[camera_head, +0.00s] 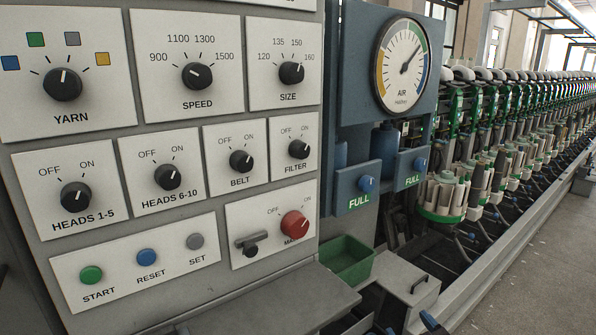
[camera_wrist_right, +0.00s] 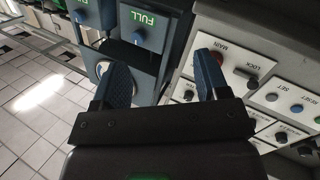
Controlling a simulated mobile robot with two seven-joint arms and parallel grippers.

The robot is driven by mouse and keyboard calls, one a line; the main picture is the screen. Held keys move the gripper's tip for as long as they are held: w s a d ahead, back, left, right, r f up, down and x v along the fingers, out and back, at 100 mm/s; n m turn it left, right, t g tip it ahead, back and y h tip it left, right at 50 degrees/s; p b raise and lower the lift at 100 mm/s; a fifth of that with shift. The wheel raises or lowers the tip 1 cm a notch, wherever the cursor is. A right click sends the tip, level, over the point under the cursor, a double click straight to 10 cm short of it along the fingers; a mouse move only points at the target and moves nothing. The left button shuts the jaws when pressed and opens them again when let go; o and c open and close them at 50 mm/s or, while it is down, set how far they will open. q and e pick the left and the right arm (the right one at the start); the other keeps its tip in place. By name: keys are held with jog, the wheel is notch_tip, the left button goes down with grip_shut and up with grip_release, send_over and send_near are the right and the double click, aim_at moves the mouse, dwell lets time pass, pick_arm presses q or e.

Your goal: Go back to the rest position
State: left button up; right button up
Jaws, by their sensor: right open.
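My right gripper (camera_head: 405,328) shows only as blue fingertips at the bottom edge of the head view, right of centre, in front of the machine. In the right wrist view my right gripper (camera_wrist_right: 162,60) is open, its two blue fingers spread with nothing between them. It points toward the machine's front, which appears turned over there. No object is held and the fingers appear apart from the knobs. My left gripper is not in the head view.
The grey control panel (camera_head: 228,119) with knobs and buttons fills the left. A shelf (camera_head: 275,305) juts out below it. A green bin (camera_head: 346,260), a grey box (camera_head: 405,280) and the blue gauge housing (camera_head: 355,60) stand right of it. Open floor (camera_head: 535,260) lies at right.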

jog(key=s+d+f+m+g+h, duration=0.1)
jog(key=s+d+f+m+g, duration=0.1)
jog(key=s+f, duration=0.8)
jog(key=s+d+f+m+g+h, duration=0.2)
jog(key=s+d+f+m+g, duration=0.1)
jog(key=s+f, duration=0.7)
jog(key=s, duration=0.4)
jog(key=shift+d+g, duration=0.3)
jog(key=shift+g, duration=0.1)
